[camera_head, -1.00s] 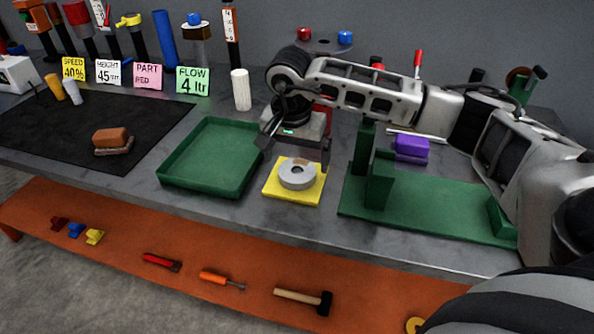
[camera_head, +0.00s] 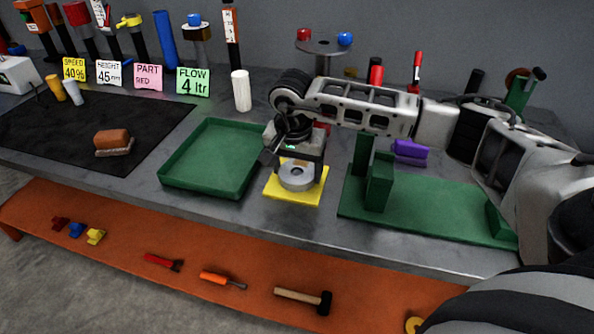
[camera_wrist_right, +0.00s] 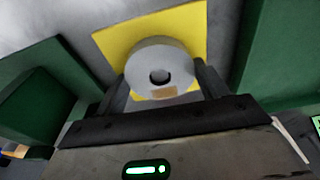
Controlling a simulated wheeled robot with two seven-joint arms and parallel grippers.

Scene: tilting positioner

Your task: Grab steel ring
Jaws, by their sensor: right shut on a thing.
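The steel ring (camera_head: 296,178) is a grey disc with a round hole and a small tan patch. It lies flat on, or just at, the yellow square pad (camera_head: 310,196) on the grey table. My right gripper (camera_head: 297,172) is above the pad, pointing down, with its fingers at the ring's sides. In the right wrist view the ring (camera_wrist_right: 160,72) sits between the two fingers (camera_wrist_right: 162,88), which are shut on it. The ring's far underside is hidden. My left gripper is not in view.
An empty green tray (camera_head: 215,190) stands left of the pad. A green fixture (camera_head: 430,209) with upright blocks stands to the right, near a purple block (camera_head: 410,150). A brush (camera_head: 113,141) lies on the black mat (camera_head: 60,140). Several tools lie on the lower orange shelf (camera_head: 200,295).

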